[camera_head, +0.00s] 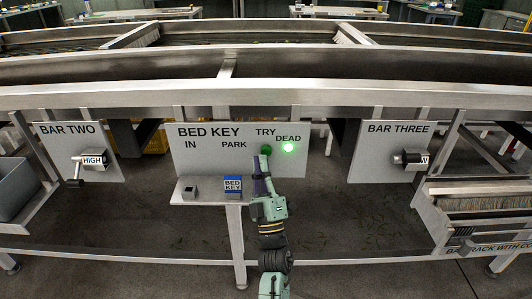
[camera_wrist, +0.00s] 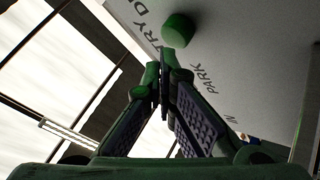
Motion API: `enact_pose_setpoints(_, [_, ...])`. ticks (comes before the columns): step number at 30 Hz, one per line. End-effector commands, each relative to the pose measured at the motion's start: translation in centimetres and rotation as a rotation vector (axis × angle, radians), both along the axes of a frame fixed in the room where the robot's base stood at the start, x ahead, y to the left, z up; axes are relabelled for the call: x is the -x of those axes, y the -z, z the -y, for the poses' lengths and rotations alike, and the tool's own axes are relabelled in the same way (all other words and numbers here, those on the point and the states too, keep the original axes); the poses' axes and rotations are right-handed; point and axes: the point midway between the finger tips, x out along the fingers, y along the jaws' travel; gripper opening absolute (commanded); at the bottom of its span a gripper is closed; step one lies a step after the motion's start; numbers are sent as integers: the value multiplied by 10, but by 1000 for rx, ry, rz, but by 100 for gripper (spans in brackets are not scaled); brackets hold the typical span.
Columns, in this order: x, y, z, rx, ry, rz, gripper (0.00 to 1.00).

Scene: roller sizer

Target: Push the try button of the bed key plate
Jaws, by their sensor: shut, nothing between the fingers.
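The bed key plate (camera_head: 185,158) is a pale panel under the middle of the sizer frame, lettered BED KEY, IN, PARK, TRY and DEAD. The green try button (camera_head: 265,149) sits below the word TRY. In the wrist view the try button (camera_wrist: 178,30) stands out from the plate (camera_wrist: 240,50) as a green knob, just beyond my fingertips. My gripper (camera_head: 266,158) is shut and empty, its tips at the button's lower edge in the head view. In the wrist view my gripper (camera_wrist: 164,72) shows a small gap to the button. Contact cannot be told for certain.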

Motion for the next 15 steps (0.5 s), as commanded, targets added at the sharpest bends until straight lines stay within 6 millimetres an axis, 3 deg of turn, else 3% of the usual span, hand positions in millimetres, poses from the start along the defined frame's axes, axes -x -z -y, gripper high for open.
enact_pose_setpoints(15, [44, 0, 1, 0, 1, 0, 0])
